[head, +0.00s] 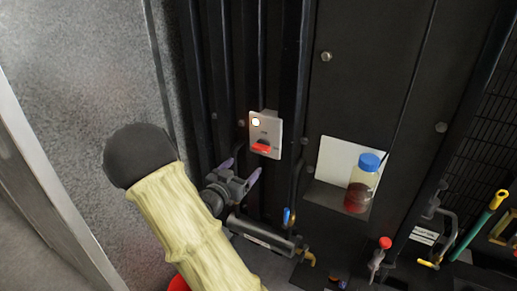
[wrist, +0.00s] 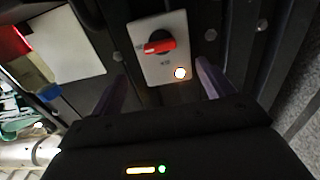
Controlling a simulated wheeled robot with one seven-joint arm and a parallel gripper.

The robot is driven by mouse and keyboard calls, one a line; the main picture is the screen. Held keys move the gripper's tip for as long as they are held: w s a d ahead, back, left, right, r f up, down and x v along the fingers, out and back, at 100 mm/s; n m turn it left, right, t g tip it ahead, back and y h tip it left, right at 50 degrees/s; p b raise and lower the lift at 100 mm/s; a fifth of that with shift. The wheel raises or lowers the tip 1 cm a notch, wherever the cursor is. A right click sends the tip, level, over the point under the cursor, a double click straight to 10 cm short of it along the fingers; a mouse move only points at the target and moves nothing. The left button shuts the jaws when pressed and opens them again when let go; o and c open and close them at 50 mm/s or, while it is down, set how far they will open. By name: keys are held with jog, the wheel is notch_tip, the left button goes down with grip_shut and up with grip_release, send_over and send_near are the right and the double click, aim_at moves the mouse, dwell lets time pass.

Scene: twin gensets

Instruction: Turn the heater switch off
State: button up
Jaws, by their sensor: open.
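The heater switch is a red rotary handle (head: 261,147) on a light grey plate (head: 270,128), fixed to the dark cabinet. A lit lamp (head: 256,122) sits at the plate's upper left in the head view. In the wrist view the red handle (wrist: 160,46) lies roughly level across its black hub, and the lamp (wrist: 180,73) glows. The lettering is too small to read. My gripper (head: 242,170) is just below and left of the switch, its purple fingers open and empty. In the wrist view the fingers (wrist: 160,85) stand apart on either side of the plate, not touching the handle.
A blue-capped bottle of red liquid (head: 361,184) stands on a small ledge right of the switch. A red-knobbed lever (head: 379,255) and a green bar with a yellow end (head: 478,234) are lower right. Dark vertical ribs flank the switch. A grey wall (head: 95,70) is at left.

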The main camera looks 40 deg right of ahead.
aim_at(260, 150)
jog(key=p+x, duration=0.3)
jog(key=x, duration=0.8)
jog(key=shift+r, duration=0.1)
jog(key=shift+c, duration=0.2)
jog(key=c, duration=1)
